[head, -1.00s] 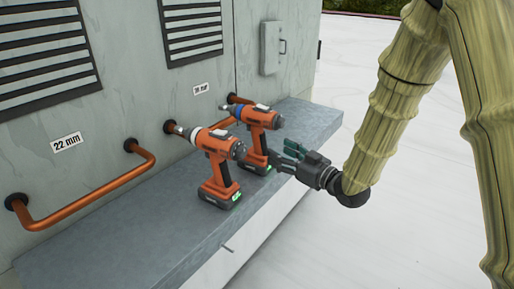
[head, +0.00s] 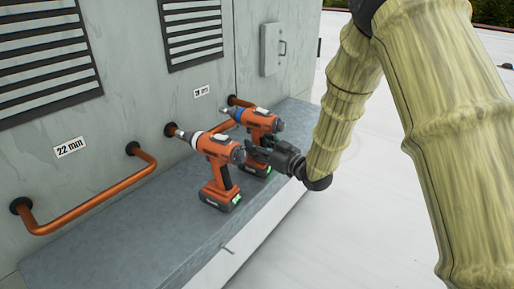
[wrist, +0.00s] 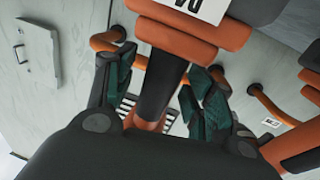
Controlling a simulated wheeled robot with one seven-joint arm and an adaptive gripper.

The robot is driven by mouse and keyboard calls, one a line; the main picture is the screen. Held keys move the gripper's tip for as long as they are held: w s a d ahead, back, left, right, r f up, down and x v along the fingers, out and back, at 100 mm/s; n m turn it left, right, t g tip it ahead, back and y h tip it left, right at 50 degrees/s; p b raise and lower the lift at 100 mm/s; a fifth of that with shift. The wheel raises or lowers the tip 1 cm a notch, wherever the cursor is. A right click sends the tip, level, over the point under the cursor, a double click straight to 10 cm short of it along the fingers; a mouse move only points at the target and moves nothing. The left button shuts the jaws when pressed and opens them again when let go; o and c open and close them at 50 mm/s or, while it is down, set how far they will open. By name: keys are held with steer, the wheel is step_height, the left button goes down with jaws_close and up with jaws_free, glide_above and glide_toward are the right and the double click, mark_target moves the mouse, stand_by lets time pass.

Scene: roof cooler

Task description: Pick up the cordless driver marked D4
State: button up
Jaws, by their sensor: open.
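Two orange cordless drivers stand upright on the grey ledge (head: 110,255). The front driver (head: 217,148) has a white collar; the rear driver (head: 259,121) has a blue collar. My gripper (head: 258,152) is open at the rear driver and hides part of its handle. In the wrist view, which is upside down, the dark handle (wrist: 163,82) of this driver lies between my spread fingers (wrist: 157,95). A white plate (wrist: 197,8) on its orange foot shows inverted, cut-off characters that look like D4. I cannot tell whether the fingers touch the handle.
The front driver shows at the right edge of the wrist view (wrist: 300,140), close beside my gripper. Copper pipes (head: 95,202) run along the wall behind the ledge. A grey box (head: 272,50) is on the wall. Open white roof lies to the right.

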steer(key=shift+a, duration=0.1)
jaws_close()
steer(key=shift+w+r, duration=0.1)
steer(key=shift+w, duration=0.05)
stand_by(0.3)
steer(key=shift+r, duration=0.15)
